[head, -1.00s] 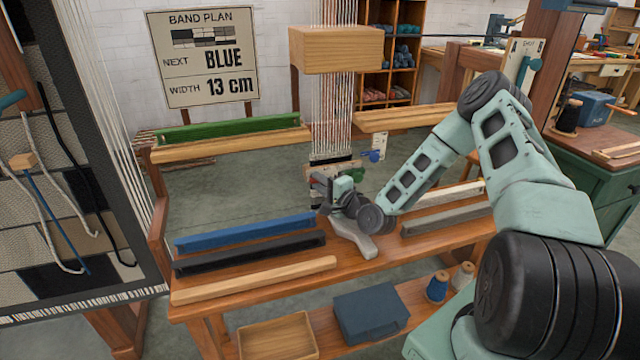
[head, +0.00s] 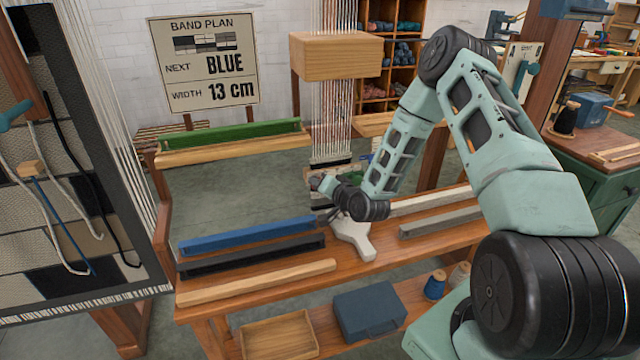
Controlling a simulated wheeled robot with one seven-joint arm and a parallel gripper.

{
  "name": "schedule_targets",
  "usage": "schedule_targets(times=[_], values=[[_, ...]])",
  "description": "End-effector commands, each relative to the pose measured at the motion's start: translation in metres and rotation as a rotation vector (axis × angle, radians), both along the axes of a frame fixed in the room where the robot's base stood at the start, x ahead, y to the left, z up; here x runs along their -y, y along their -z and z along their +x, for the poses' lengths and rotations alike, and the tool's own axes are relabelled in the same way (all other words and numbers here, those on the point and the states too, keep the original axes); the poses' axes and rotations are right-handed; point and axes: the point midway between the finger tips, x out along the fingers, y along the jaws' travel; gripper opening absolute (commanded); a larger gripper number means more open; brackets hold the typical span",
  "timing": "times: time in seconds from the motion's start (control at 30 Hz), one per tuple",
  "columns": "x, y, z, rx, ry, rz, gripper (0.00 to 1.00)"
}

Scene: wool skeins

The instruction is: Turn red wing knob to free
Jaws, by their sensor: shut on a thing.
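My gripper (head: 324,184) is at the middle of the wooden loom bench, in front of the hanging warp threads (head: 331,125) and the narrow band under them. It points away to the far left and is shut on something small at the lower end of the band. The red wing knob is not clearly visible; the jaws and wrist cover that spot. From this view I cannot tell which way its wings point.
A pale grey tool (head: 354,240) lies just below my wrist. Blue (head: 247,235) and black (head: 252,256) bars lie left of it, a grey bar (head: 438,221) right. A wooden block (head: 337,57) hangs above. An open wooden tray (head: 279,338) and a blue box (head: 370,311) are below.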

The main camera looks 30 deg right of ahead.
Motion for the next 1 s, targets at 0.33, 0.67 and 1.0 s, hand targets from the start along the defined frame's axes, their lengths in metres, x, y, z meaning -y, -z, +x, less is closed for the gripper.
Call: schedule_targets(times=[0.33, 0.67, 1.0], values=[[-0.0030, -0.0012, 0.0006, -0.090, -0.002, -0.318, 0.00], [-0.0042, -0.0007, 0.0007, -0.168, -0.001, -0.585, 0.00], [-0.0047, -0.0008, 0.0007, -0.217, -0.001, -0.749, 0.00]])
